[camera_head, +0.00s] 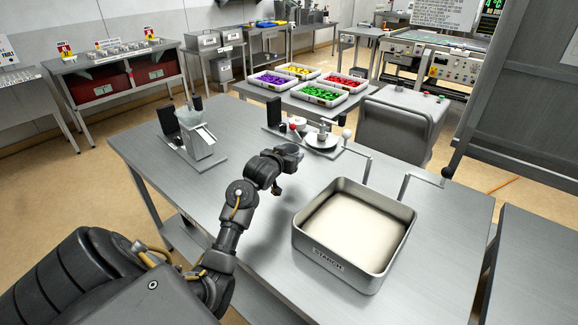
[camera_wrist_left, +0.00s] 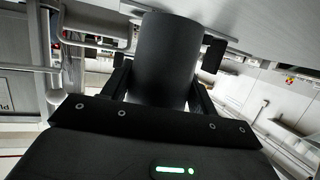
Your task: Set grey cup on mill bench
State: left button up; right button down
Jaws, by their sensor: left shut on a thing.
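The grey cup (camera_wrist_left: 167,60) is a dark grey cylinder between the two fingers of my left gripper in the left wrist view. My left gripper (camera_head: 287,158) is shut on it. In the head view the gripper is over the steel bench (camera_head: 250,125), and the cup is hard to tell from the dark gripper. A small mill-like machine with a metal hopper and spout (camera_head: 201,138) stands on the bench to the left of the gripper. My right gripper is not in view.
A square tray labelled STARCH (camera_head: 345,270) stands at the bench's right front. A device with a round plate (camera_head: 322,141) is just behind the gripper. Bins of coloured pieces (camera_head: 321,95) are on a table behind. Bare bench lies between the hopper machine and my gripper.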

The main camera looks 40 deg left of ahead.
pick_arm(q)
jog(key=shift+w+a+f, duration=0.25)
jog(key=shift+w+f, duration=0.2)
jog(key=shift+f, duration=0.15)
jog(key=shift+w+a+f, duration=0.25)
jog(key=shift+w+f, duration=0.15)
jog(key=shift+f, duration=0.15)
notch_tip(320, 180, down, 3)
jog(key=shift+r+p, duration=0.1)
jog(key=shift+p, duration=0.55)
jog(key=shift+f, duration=0.2)
